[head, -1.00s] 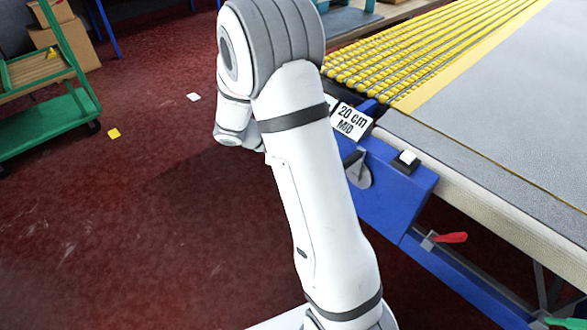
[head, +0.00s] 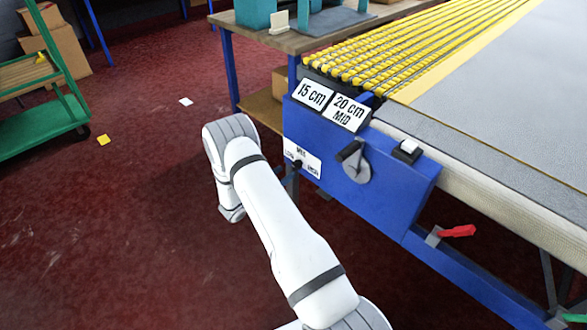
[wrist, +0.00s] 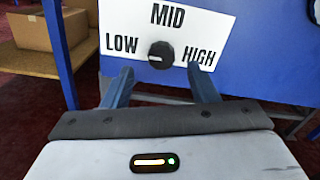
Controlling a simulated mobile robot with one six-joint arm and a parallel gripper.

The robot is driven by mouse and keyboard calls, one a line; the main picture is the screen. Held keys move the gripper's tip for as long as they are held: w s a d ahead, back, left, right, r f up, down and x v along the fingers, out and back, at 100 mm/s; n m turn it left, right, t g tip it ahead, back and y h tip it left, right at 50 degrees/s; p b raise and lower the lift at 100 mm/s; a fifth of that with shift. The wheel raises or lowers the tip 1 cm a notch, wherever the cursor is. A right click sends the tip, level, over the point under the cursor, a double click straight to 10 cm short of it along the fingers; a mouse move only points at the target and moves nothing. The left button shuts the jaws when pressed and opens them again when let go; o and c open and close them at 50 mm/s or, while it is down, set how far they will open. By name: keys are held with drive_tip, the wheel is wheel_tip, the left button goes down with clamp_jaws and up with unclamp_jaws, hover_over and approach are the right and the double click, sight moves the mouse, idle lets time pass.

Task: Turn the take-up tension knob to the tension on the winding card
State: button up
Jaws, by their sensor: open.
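The black tension knob (wrist: 160,55) sits on a white plate (wrist: 205,25) marked LOW, MID and HIGH, on the blue machine housing. Its pale mark lies toward the left, on the LOW side. My gripper (wrist: 161,78) is open, one finger on each side below the knob, with nothing between them; whether they touch the knob I cannot tell. In the head view the dial plate (head: 313,163) is small, and my gripper is at its lower left, mostly behind my arm. The winding card (head: 349,112) reads "20 cm MID"; a second card (head: 314,95) reads "15 cm".
Right of the dial are a grey crank (head: 357,168) with a black handle and a white push button (head: 409,146). A red lever (head: 457,231) sticks out lower right. A wooden bench (head: 262,36) stands behind.

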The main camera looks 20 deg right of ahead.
sight(294, 166)
drive_tip(key=x, duration=0.5)
drive_tip(key=shift+d, duration=0.1)
drive_tip(key=c, duration=0.9)
drive_tip(key=shift+d, duration=0.2)
drive_tip(key=shift+c, duration=0.3)
drive_tip(key=shift+a, duration=0.2)
drive_tip(key=shift+b, duration=0.4)
